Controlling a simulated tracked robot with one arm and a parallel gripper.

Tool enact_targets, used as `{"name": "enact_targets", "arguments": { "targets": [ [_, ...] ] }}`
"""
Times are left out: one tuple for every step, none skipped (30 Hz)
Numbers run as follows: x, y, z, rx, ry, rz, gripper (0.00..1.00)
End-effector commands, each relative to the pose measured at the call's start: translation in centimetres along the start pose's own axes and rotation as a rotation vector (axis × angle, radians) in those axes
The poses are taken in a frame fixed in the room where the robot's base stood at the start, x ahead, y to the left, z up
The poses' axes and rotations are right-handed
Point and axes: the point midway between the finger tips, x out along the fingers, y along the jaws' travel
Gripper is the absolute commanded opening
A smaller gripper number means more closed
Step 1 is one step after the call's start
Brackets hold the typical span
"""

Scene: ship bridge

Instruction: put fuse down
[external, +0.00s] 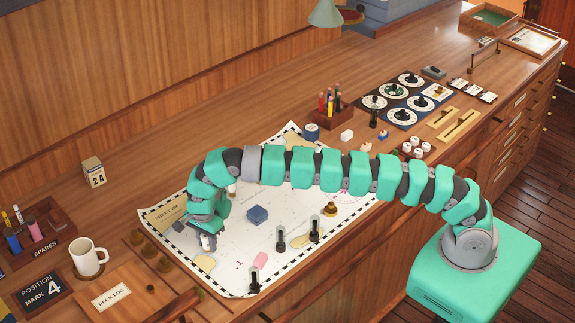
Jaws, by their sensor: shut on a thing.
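My gripper (208,242) is at the left part of the picture, pointing down low over the left part of the paper chart (225,275). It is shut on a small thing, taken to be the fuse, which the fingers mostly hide. I cannot tell whether the held thing touches the chart. A tray marked SPARES (42,246) stands at the far left, with several coloured cylinders upright in it.
On the chart are a blue block (257,215), a pink piece (260,260), a brass piece (330,209) and several dark upright pieces. A white mug (88,258) and a deck log (112,295) lie left of it. A pencil holder (332,114) stands behind.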

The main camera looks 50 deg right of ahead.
Motion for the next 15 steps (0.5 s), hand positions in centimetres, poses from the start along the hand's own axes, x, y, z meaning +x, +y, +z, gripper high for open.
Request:
{"name": "enact_targets", "arguments": {
  "targets": [
    [0.5, 0.0, -0.1, 0.0, 0.001, 0.003, 0.06],
    [0.8, 0.0, -0.1, 0.0, 0.001, 0.002, 0.06],
    [1.0, 0.0, 0.0, 0.0, 0.0, 0.0, 0.06],
    [1.1, 0.0, 0.0, 0.0, -0.001, -0.001, 0.06],
    [1.2, -0.1, 0.0, 0.0, -0.002, -0.003, 0.06],
    [1.2, -0.1, 0.1, 0.0, -0.002, -0.003, 0.06],
    [1.2, -0.1, 0.1, 0.0, -0.002, -0.004, 0.06],
    [1.2, -0.1, 0.1, 0.0, -0.002, -0.004, 0.06],
    [1.2, -0.1, 0.1, 0.0, -0.002, -0.003, 0.06],
    [1.2, -0.1, 0.1, 0.0, -0.002, -0.003, 0.06],
    [1.2, -0.1, 0.1, 0.0, -0.002, -0.003, 0.06],
    [1.3, -0.1, 0.1, 0.0, -0.002, -0.003, 0.06],
    [1.4, -0.1, 0.1, 0.0, -0.002, -0.003, 0.06],
    [1.5, -0.1, 0.1, 0.0, -0.002, -0.003, 0.06],
    [1.4, -0.1, 0.1, 0.0, -0.002, -0.003, 0.4]
  ]
}}
